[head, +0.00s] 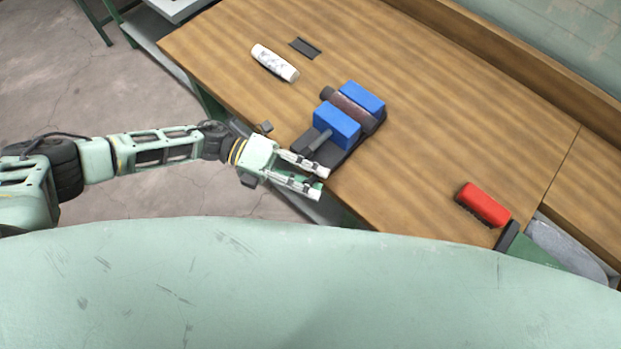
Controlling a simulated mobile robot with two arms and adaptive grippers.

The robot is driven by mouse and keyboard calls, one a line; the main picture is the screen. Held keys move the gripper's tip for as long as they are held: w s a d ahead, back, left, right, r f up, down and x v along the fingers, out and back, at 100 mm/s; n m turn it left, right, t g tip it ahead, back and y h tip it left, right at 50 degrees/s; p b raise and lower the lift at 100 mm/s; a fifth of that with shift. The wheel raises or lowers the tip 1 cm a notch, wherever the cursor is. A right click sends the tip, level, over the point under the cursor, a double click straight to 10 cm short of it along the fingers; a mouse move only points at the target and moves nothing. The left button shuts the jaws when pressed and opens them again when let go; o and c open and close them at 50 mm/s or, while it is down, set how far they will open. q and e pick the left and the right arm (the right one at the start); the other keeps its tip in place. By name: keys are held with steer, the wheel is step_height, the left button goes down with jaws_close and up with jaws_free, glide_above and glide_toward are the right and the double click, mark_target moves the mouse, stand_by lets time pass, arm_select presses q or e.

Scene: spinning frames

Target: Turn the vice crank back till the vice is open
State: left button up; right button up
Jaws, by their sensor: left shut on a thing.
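The vice has two blue jaws, the far jaw (362,97) and the near jaw (337,124), on a dark base near the bench's front edge. A dark brown cylinder (352,110) lies between the jaws. A grey rod (318,141) runs from the near jaw toward my left gripper. My left gripper (321,183) is at the bench edge in front of the vice, shut on the vice crank. The crank is mostly hidden between the fingers. My right gripper is not in view.
The wooden bench (450,125) is largely clear right of the vice. A white bottle-like object (274,63) and a small dark flat piece (305,48) lie behind it to the left. A red brush (483,204) lies near the right front edge.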

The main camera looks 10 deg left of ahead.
arm_select(q)
jaws_close()
steer(key=shift+f+b, duration=0.1)
steer(key=shift+b, duration=0.3)
steer(key=h+b, duration=0.1)
steer(key=b, duration=0.2)
steer(key=r+n+h+b, duration=0.1)
steer(key=h+b, duration=0.1)
steer(key=b, duration=0.2)
steer(key=r+n+g+h+b, duration=0.1)
steer(key=h+b, duration=0.1)
steer(key=b, duration=0.2)
steer(key=shift+w+a+r, duration=0.15)
steer(key=shift+a, duration=0.15)
steer(key=shift+w+a+r+n+h+b, duration=0.1)
steer(key=shift+r+n+h+b, duration=0.35)
steer(key=shift+h+b, duration=0.45)
steer(key=shift+r+b, duration=0.2)
steer(key=shift+b, duration=0.1)
steer(key=shift+w+a+r, duration=0.1)
steer(key=o, duration=0.6)
jaws_free()
steer(key=shift+o, duration=1)
steer(key=shift+w, duration=0.1)
